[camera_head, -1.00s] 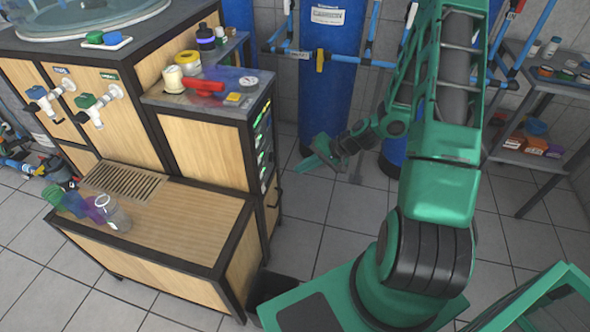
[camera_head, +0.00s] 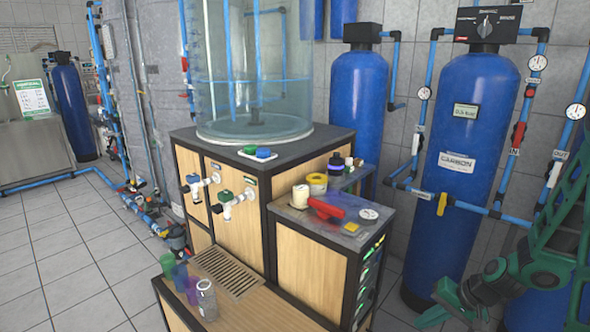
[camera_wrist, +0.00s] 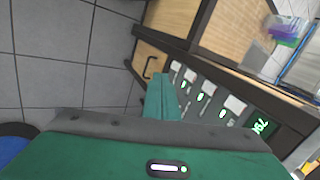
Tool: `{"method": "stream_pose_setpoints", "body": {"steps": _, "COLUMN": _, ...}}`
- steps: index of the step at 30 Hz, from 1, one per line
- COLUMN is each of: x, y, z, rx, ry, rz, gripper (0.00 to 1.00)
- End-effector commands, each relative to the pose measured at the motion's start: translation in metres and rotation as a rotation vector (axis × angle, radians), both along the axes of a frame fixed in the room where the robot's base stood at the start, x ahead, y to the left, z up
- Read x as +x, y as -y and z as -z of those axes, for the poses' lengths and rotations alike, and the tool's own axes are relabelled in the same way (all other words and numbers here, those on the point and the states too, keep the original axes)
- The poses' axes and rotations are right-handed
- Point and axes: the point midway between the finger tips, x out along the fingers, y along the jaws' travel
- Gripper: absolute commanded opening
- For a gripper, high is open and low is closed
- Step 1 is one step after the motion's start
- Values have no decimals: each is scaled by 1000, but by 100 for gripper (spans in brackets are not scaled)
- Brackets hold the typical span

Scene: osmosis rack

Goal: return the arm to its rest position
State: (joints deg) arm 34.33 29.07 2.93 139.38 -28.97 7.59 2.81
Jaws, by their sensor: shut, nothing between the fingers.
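My green arm (camera_head: 560,250) is at the right edge of the head view, bent. My gripper (camera_head: 437,316) is at its lower end, low in the picture, over the floor to the right of the wooden cabinet. In the wrist view my gripper (camera_wrist: 160,82) shows its green fingers together, with nothing between them. The fingers appear in front of the cabinet's side panel with several lit switches (camera_wrist: 205,92); I cannot tell the exact gap. Most of my arm's upper part is out of the head view.
The wooden cabinet (camera_head: 307,268) carries a red tool (camera_head: 326,208) and several small containers. A blue carbon tank (camera_head: 462,185) with pipes and gauges stands behind my gripper. Cups and a jar (camera_head: 206,299) stand on the low front bench. Tiled floor (camera_head: 75,265) is free at left.

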Motion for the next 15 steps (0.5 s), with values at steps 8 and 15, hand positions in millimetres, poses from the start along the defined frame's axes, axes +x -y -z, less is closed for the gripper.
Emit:
{"method": "stream_pose_setpoints", "body": {"steps": 8, "x": -47, "y": 27, "z": -61, "rx": -193, "ry": -90, "rz": -84, "gripper": 0}}
{"method": "stream_pose_setpoints", "body": {"steps": 15, "x": -95, "y": 46, "z": -115, "rx": -319, "ry": -167, "rz": -98, "gripper": 0}}
